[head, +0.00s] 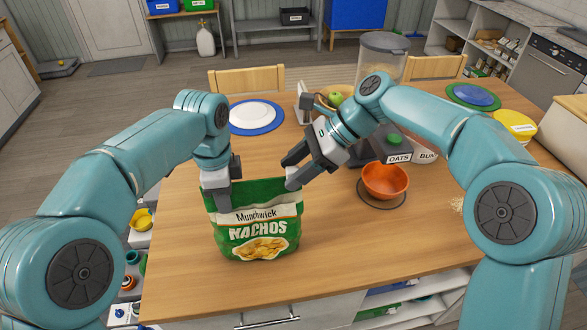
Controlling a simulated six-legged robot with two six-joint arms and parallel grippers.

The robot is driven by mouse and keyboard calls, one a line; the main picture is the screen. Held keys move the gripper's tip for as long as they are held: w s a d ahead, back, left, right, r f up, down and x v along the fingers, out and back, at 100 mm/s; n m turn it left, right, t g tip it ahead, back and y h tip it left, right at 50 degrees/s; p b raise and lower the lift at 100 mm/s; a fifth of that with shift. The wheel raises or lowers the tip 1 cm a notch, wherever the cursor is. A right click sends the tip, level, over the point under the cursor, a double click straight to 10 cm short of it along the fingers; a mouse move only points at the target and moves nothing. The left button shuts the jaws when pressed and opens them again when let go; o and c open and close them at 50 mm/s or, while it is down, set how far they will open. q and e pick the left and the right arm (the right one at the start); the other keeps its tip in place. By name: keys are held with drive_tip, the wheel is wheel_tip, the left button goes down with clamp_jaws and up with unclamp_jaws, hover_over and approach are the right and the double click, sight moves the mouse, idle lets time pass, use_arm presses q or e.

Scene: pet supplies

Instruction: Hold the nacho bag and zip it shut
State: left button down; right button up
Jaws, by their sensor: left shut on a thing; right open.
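The green and white nacho bag (262,243) stands upright on the wooden table, its printed front facing me. My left gripper (222,200) is shut on the bag's top left edge. My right gripper (291,174) is open beside the bag's top right corner, with its fingers pointing left and down toward it. I cannot tell whether a fingertip touches the bag. The zip along the top edge is too small to make out, and the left gripper hides part of that edge.
An orange bowl (385,183) on a dark round mat stands to the right of the bag.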

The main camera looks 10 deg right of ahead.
sight(265, 180)
drive_tip(key=shift+a+f, duration=0.25)
drive_tip(key=shift+f, duration=0.05)
clamp_jaws()
drive_tip(key=a, duration=0.4)
drive_tip(key=shift+a, duration=0.2)
unclamp_jaws()
drive_tip(key=shift+d, duration=0.1)
drive_tip(key=v, duration=1.2)
